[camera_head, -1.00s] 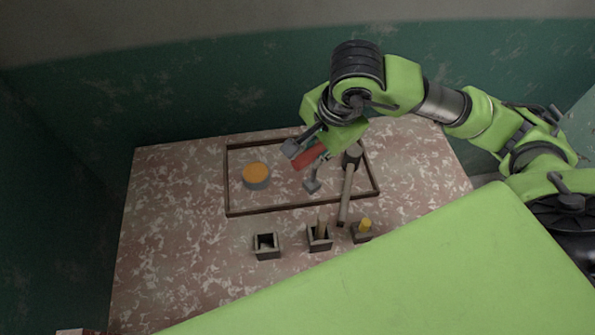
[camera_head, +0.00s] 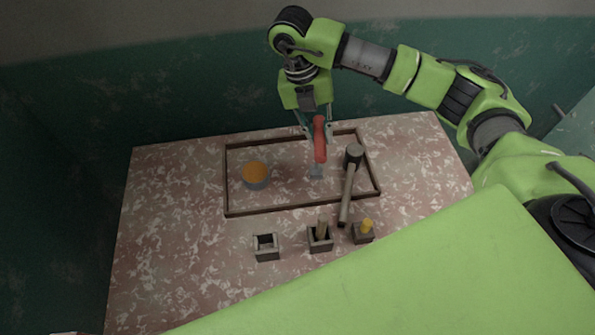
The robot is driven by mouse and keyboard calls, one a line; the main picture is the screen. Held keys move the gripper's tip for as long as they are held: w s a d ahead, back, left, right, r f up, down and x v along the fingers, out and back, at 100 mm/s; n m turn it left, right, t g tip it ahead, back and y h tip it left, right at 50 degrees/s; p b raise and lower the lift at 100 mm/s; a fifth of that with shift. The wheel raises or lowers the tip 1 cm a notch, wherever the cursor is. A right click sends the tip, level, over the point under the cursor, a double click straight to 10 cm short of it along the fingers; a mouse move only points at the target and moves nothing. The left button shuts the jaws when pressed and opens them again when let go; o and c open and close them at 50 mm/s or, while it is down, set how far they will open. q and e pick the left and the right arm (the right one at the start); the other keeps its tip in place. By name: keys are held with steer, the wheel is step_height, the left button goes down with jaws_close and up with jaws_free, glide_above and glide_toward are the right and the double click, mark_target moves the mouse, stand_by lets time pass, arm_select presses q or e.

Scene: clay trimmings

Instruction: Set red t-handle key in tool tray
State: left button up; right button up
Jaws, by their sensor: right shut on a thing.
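The red t-handle key (camera_head: 320,142) is in my right gripper (camera_head: 317,130), which is shut on its red part. The key hangs roughly upright over the tool tray, with its grey lower end (camera_head: 316,171) pointing down. I cannot tell whether that end touches the tray floor. The tool tray (camera_head: 282,208) is a shallow frame with a thin dark brown rim on the table. My left gripper is not in view.
An orange-topped grey round container (camera_head: 256,176) stands in the tray's left part. A mallet (camera_head: 348,190) lies across the tray's right front rim. Small holders (camera_head: 267,254) stand in front, one with a yellow piece (camera_head: 366,225). The table's left side (camera_head: 165,220) is clear.

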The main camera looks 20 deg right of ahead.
steer(key=shift+w+d+f+m, duration=0.1)
steer(key=shift+w+d+m, duration=0.1)
steer(key=shift+m, duration=0.4)
steer(key=shift+w+d+m, duration=0.1)
steer(key=shift+d+m, duration=0.05)
steer(key=shift+m, duration=0.45)
steer(key=shift+f+g, duration=0.3)
steer(key=shift+f, duration=0.1)
step_height(320, 180, down, 9)
steer(key=p, duration=0.2)
steer(key=shift+r+p, duration=0.15)
steer(key=shift+p, duration=0.15)
steer(key=shift+f, duration=0.35)
steer(key=o, duration=1)
